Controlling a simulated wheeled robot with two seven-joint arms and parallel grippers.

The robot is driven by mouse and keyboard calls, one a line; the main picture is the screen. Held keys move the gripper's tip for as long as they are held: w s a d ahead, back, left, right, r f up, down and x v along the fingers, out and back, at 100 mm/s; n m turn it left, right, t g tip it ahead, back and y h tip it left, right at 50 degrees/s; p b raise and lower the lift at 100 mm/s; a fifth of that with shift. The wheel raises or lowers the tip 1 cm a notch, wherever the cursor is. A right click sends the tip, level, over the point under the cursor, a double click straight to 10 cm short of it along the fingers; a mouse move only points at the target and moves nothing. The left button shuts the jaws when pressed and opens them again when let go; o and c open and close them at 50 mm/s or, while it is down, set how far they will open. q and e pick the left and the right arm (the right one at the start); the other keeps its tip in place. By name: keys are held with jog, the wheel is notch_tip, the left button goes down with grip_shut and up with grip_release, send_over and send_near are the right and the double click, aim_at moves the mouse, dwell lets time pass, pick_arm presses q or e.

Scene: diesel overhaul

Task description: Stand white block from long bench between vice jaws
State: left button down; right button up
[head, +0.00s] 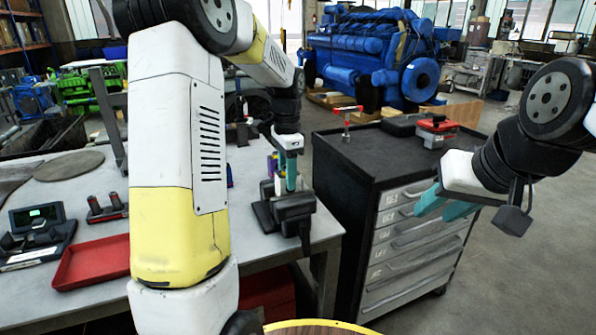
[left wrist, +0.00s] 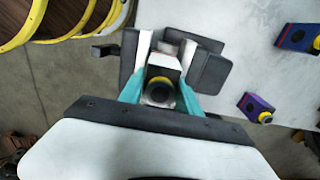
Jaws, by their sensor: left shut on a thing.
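My left gripper (head: 290,172) is shut on the white block, pointing down over the dark vice (head: 290,208) at the bench corner. In the left wrist view the white block (left wrist: 162,70), with a dark round end ringed in yellow, sits between my teal fingers (left wrist: 158,93). The vice's dark jaws (left wrist: 209,73) show on both sides of it. How deep the block sits between them, and whether it touches them, I cannot tell. My right gripper (head: 445,207) is open and empty in front of the drawer cabinet.
A blue block (left wrist: 297,38) and a purple block (left wrist: 257,107) stand on the bench near the vice. A red tray (head: 92,262) lies on the bench at left. The drawer cabinet (head: 400,235) stands right of the bench, with a red-handled tool (head: 347,122) on top.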

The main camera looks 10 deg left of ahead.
pick_arm(q)
jog(key=shift+c, duration=1.8)
grip_release()
jog(key=shift+r, duration=4.05)
jog(key=shift+s, duration=0.1)
